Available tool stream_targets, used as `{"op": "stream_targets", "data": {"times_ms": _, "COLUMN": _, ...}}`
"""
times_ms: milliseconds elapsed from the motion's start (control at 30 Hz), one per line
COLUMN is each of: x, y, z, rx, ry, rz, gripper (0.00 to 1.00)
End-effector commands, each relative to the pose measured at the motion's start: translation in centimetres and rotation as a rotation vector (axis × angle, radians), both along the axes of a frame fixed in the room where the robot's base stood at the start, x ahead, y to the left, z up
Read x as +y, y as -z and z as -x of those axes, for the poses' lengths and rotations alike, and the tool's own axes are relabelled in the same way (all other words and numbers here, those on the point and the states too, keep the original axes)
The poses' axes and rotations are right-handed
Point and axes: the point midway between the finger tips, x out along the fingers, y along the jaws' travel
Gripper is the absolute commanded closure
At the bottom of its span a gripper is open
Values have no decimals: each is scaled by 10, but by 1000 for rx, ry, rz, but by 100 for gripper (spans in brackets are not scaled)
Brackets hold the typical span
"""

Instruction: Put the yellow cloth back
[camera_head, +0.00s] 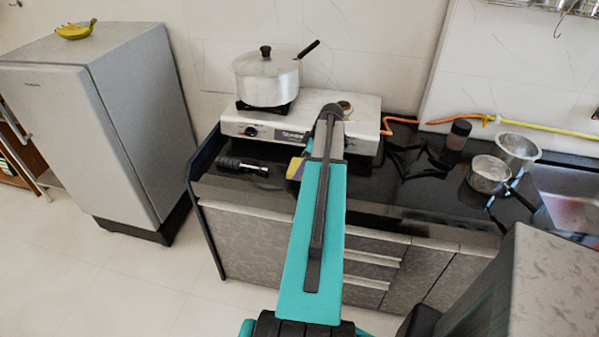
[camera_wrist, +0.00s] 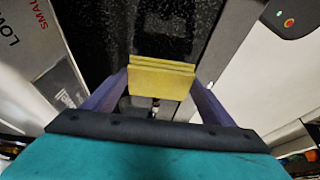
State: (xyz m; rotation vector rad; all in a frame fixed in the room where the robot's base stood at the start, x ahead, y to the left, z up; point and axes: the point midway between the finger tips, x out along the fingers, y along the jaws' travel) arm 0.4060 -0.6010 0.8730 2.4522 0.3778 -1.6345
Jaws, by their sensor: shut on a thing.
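The yellow cloth (camera_wrist: 161,79) looks like a folded flat stack. In the wrist view it sits between the two purple fingers of my gripper (camera_wrist: 159,84), which is shut on it. In the head view a small yellow part of the cloth (camera_head: 294,167) shows beside my teal arm, over the black counter in front of the stove. My arm hides most of the gripper there. I cannot tell whether the cloth touches the counter.
A two-burner stove (camera_head: 262,129) with a lidded pot (camera_head: 266,80) stands behind the cloth. A black grinder-like object (camera_head: 243,165) lies to its left. A dark jar (camera_head: 457,136), small pans (camera_head: 489,174) and a sink (camera_head: 570,190) are at right. A fridge (camera_head: 110,125) stands left.

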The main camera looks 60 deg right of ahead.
Motion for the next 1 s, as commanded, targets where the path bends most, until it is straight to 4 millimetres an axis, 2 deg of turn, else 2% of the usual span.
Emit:
{"op": "stream_targets", "data": {"times_ms": 400, "x": 0, "y": 28, "z": 0, "rx": 0, "ry": 0, "rz": 0, "gripper": 40}}
{"op": "stream_targets", "data": {"times_ms": 967, "x": 0, "y": 35, "z": 0, "rx": 0, "ry": 0, "rz": 0, "gripper": 40}}
{"op": "stream_targets", "data": {"times_ms": 1000, "x": 0, "y": 34, "z": 0, "rx": 0, "ry": 0, "rz": 0, "gripper": 16}}
